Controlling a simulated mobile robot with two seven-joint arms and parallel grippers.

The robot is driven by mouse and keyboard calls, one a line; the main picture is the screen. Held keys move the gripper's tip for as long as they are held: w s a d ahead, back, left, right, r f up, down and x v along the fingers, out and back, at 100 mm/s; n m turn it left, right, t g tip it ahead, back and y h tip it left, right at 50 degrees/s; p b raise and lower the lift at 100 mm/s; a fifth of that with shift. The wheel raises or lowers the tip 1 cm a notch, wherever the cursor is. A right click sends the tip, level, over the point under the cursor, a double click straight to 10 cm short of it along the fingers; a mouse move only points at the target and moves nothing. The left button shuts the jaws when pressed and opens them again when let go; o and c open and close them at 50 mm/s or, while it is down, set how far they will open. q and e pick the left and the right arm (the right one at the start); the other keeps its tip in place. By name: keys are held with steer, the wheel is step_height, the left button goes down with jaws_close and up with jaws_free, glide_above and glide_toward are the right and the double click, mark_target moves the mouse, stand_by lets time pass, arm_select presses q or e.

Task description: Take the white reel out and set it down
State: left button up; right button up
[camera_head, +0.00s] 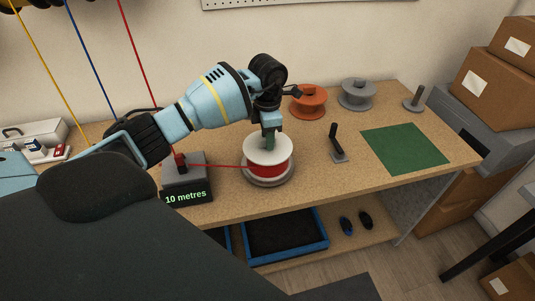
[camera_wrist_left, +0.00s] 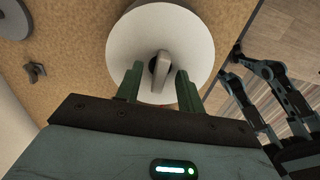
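The white reel (camera_head: 267,148) with red wire wound on it sits flat on a grey round base on the bench; its white top disc also shows in the left wrist view (camera_wrist_left: 200,42). A grey post or handle (camera_wrist_left: 160,66) stands at its centre. My left gripper (camera_head: 268,143) is right over the reel, pointing down. In the left wrist view its two green fingers (camera_wrist_left: 159,86) are apart, one on each side of the post, with gaps visible. A dark jointed part at the right of that view may be my right gripper (camera_wrist_left: 235,68); its state is unclear.
A red wire runs from the reel to a grey box (camera_head: 185,180) reading "10 metres". An orange reel (camera_head: 308,101), a grey reel (camera_head: 357,94), a grey post stand (camera_head: 414,100) and a small black-lever stand (camera_head: 337,145) are nearby. The green mat (camera_head: 404,147) is empty.

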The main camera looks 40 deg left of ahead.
arm_select(q)
steer(key=shift+c, duration=0.5)
jaws_close()
steer(key=shift+r, duration=0.1)
step_height(320, 180, up, 10)
stand_by(0.4)
